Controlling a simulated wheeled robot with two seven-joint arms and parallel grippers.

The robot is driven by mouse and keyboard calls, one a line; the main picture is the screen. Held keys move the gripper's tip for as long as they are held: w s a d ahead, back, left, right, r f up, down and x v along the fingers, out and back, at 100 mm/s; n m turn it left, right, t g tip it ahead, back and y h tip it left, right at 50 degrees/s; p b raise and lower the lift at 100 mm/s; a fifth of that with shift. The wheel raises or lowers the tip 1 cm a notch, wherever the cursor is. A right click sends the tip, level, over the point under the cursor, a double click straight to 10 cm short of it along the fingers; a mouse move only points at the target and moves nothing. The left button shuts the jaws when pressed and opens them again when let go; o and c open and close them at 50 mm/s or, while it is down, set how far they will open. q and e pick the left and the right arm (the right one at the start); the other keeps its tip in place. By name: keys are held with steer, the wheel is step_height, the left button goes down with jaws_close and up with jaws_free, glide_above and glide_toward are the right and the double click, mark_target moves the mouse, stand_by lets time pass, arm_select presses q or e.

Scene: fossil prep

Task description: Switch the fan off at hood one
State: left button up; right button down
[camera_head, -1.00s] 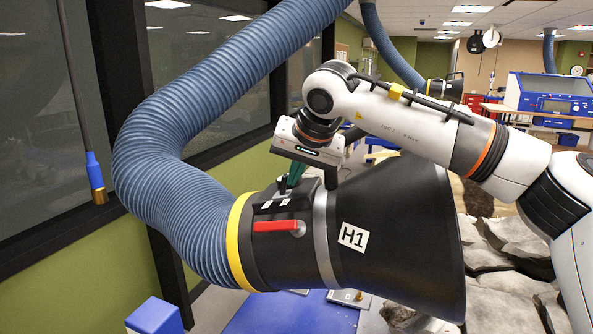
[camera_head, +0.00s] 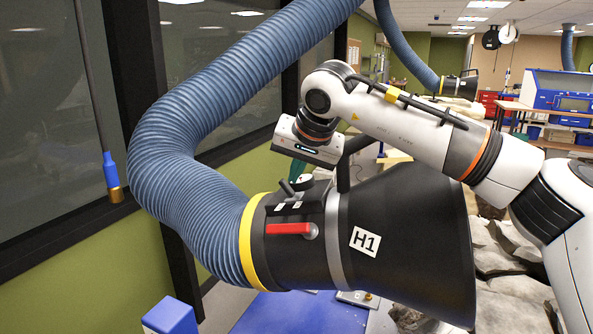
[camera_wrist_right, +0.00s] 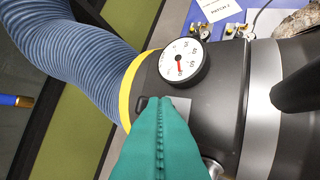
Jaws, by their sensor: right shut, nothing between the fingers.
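The black hood (camera_head: 400,250) marked H1 (camera_head: 365,241) hangs on a blue ribbed hose, with a yellow ring at the joint. A small dark control box (camera_head: 295,208) on its collar carries small pale labels and a dark stubby lever (camera_head: 287,188). A red lever (camera_head: 288,229) lies roughly level below it. My left gripper is not in view.
The blue hose (camera_head: 185,160) curves up at the left, near dark windows. A hanging cord with a blue and brass end (camera_head: 112,178) is farther left. Pale rocks (camera_head: 500,255) lie beyond the hood's mouth. A blue table surface (camera_head: 285,312) is below.

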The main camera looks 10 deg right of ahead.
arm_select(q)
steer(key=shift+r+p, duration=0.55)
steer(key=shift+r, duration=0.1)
arm_select(e)
steer(key=shift+r, duration=0.75)
